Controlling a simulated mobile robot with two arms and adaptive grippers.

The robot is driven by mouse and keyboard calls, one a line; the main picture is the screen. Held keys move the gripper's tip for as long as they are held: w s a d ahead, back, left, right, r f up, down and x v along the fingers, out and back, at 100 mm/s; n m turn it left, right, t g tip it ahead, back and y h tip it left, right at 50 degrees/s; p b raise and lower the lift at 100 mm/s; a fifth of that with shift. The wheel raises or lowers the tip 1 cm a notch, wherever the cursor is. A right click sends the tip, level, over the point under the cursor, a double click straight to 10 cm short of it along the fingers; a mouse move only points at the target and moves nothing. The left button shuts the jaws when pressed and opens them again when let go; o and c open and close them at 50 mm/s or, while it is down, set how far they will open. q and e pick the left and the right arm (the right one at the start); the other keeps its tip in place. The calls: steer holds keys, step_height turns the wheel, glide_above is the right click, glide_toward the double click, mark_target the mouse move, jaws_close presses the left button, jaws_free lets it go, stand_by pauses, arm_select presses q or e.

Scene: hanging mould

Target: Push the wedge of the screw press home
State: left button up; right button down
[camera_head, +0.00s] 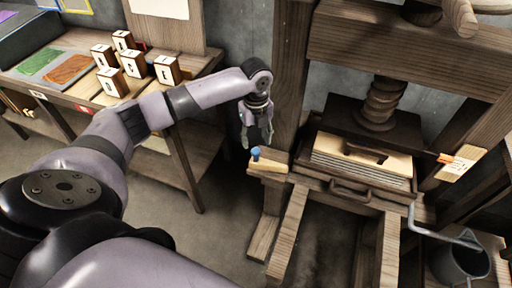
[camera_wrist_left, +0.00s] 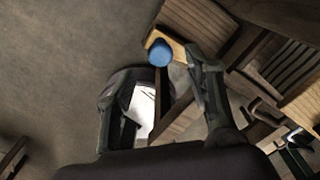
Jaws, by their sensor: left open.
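The wedge (camera_head: 270,167) is a pale wooden piece with a blue knob (camera_head: 255,153) on its end. It sticks out at the left side of the screw press (camera_head: 340,35), low by the left post. In the left wrist view the blue knob (camera_wrist_left: 160,54) shows just beyond the fingertips, with pale wood of the wedge (camera_wrist_left: 177,46) behind it. My left gripper (camera_head: 257,134) is open and empty, pointing down just above the knob, apart from it as far as I can tell. How deep the wedge sits is hidden. My right gripper is not in view.
The press's left post (camera_head: 289,75) stands close behind my left gripper. A tray with a stack of sheets (camera_head: 360,160) sits under the screw (camera_head: 382,100). A bench with several lettered blocks (camera_head: 135,64) is at left. A metal bucket (camera_head: 460,262) stands at lower right.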

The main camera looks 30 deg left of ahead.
mark_target(257, 151)
arm_select(q)
step_height(257, 151, down, 5)
steer(key=shift+f, duration=0.1)
steer(key=shift+c, duration=0.6)
jaws_close()
steer(key=shift+d, duration=0.1)
stand_by(0.4)
